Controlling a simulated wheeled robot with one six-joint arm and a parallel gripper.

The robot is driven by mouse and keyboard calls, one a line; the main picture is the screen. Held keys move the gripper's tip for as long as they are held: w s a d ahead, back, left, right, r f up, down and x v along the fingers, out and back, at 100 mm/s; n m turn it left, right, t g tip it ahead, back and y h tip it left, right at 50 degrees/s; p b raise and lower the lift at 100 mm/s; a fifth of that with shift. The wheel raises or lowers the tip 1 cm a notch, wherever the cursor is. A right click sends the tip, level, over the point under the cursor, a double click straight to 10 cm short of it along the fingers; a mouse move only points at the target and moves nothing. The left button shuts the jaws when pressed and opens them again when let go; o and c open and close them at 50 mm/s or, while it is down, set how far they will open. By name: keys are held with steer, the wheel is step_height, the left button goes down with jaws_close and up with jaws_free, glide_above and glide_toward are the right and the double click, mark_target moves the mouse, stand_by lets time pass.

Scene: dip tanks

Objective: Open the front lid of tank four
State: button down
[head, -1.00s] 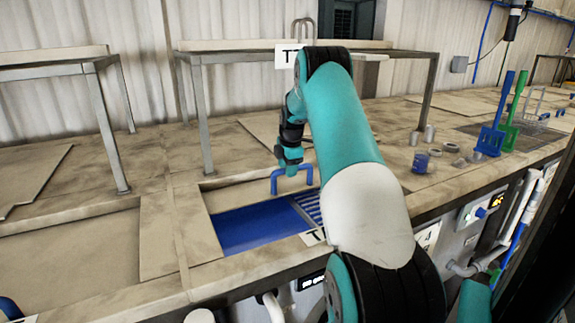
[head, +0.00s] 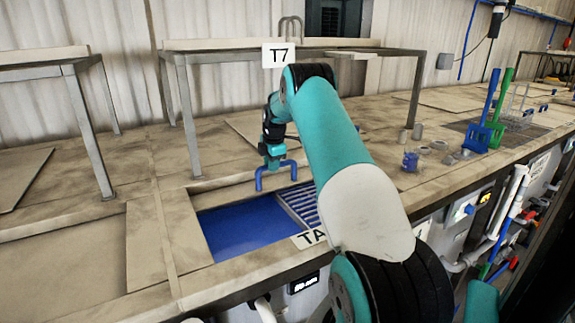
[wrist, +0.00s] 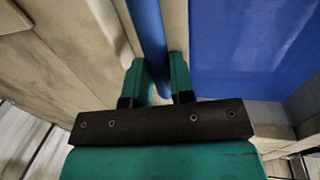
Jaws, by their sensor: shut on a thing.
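My gripper (head: 272,161) is shut on a blue U-shaped handle (head: 289,163) at the back edge of a tank opening. In the wrist view, my two teal fingertips (wrist: 161,66) lie on either side of the blue handle bar (wrist: 148,35). The tank stands open at the front and shows a blue surface (head: 240,230), with a slatted grid (head: 299,203) at its right. A label (head: 310,238) on the tank's front rim is partly hidden by my arm, so its number cannot be read. The lid under the handle is hard to make out.
A metal stand (head: 185,120) rises behind the tank, with a T7 sign (head: 280,54) in front of its top. Small cups and rings (head: 411,160), a blue scoop (head: 483,130) and a green scoop (head: 500,120) are at the right. The worktop left of the opening is clear.

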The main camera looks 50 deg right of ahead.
steer(key=shift+w+d, duration=0.15)
steer(key=shift+w, duration=0.1)
steer(key=c, duration=1)
jaws_free()
steer(key=s+r+b, duration=0.1)
steer(key=r+b, duration=0.1)
steer(key=r, duration=0.6)
steer(key=s+a+r+b, duration=0.1)
steer(key=s+r+b, duration=0.1)
steer(key=r, duration=0.7)
steer(key=shift+a, duration=0.25)
steer(key=shift+r, duration=0.1)
